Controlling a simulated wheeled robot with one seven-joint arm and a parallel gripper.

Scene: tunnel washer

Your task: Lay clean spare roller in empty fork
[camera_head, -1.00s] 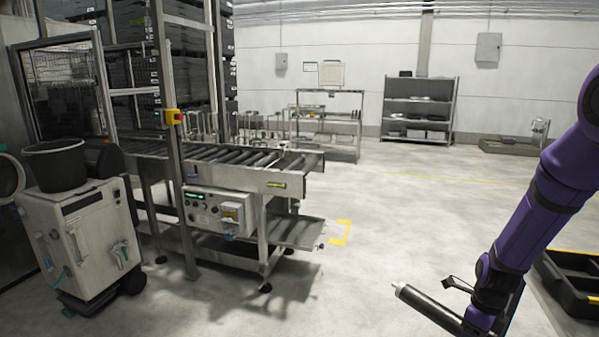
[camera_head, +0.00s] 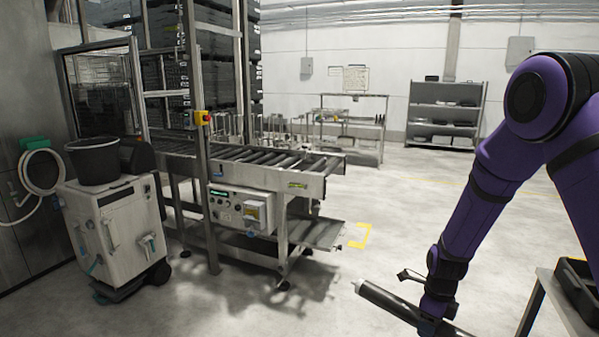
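My gripper (camera_head: 432,318) hangs from the purple arm at the lower right. It is shut around a dark roller (camera_head: 388,300) with a pale end tip, held tilted above the floor; the roller's far end is partly hidden behind the gripper and near the frame edge. The roller conveyor (camera_head: 318,180) stands left of centre, apart from the held roller, with several dark rollers across its frame. The empty fork cannot be made out at this distance.
A control box (camera_head: 238,208) and a post with a yellow and red stop button (camera_head: 203,118) stand at the conveyor's near side. A white cart (camera_head: 112,225) with a black bucket (camera_head: 93,160) is at left. A dark tray (camera_head: 578,285) sits at right. Open floor (camera_head: 330,295) lies before the conveyor.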

